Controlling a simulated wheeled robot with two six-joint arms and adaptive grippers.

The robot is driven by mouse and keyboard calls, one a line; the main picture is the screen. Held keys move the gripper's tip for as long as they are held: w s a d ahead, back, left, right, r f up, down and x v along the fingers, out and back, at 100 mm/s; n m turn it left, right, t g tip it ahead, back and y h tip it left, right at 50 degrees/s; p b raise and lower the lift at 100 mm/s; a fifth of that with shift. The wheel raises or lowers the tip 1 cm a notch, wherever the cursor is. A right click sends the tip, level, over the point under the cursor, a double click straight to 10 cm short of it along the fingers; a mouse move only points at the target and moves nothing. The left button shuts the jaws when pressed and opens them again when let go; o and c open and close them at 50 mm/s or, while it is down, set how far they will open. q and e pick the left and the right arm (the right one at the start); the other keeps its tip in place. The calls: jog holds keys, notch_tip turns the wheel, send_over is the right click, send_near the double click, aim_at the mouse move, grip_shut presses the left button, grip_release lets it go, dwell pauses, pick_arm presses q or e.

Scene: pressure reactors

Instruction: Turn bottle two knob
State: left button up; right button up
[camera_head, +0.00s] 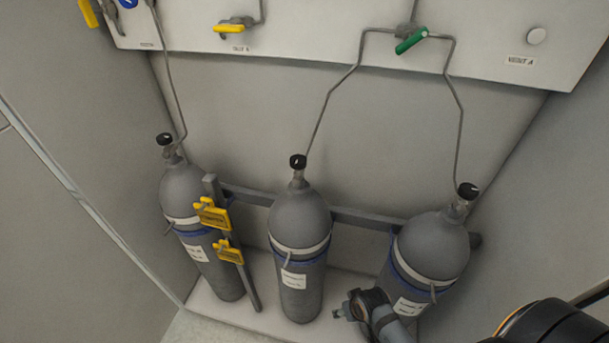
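Three grey gas bottles stand in a row against the back wall. The middle bottle (300,226) is upright, with a black knob (298,161) on its neck. The left bottle (186,190) has a black knob (165,139). The right bottle (432,243) has a black knob (468,190) and looks tilted in this view. The bottle labels are too small to read, so I cannot tell the numbering from them. Parts of my arm show low in front of the right bottle and at the bottom right corner. No gripper fingers can be made out, and nothing touches the knobs.
A grey rail (366,219) runs behind the bottles. Yellow tags (213,214) hang on a post between the left and middle bottles. Thin pipes rise to a white panel (300,38) with a yellow valve handle (231,27) and a green one (411,41). Space above the middle knob is clear.

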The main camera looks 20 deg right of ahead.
aim_at(302, 165)
jog(key=w+a+r+m+t+y+p, duration=0.3)
jog(key=a+r+m, duration=0.15)
jog(key=r, duration=0.75)
jog(key=w+a+r+m+t+y+p, duration=0.25)
jog(key=a+r+m+p, duration=0.2)
jog(key=r, duration=0.75)
jog(key=w+a+r+m+t+y+p, duration=0.25)
jog(key=w+a+r, duration=0.2)
jog(key=r, duration=0.85)
jog(key=w+d+r+m+t+h, duration=0.2)
jog(key=w+d+m+t+h, duration=0.15)
jog(key=m, duration=0.75)
jog(key=w+d+r+m+t+h, duration=0.1)
jog(key=w+d+m+t+h, duration=0.2)
jog(key=m, duration=0.9)
jog(key=shift+y, duration=0.25)
jog(key=w+p, duration=0.3)
jog(key=w, duration=0.5)
jog(key=shift+d+r, duration=0.1)
jog(key=shift+d, duration=0.05)
pick_arm(q)
notch_tip(302, 165, up, 15)
jog(key=s, duration=0.2)
jog(key=shift+s, duration=0.4)
pick_arm(e)
jog(key=shift+w, duration=0.45)
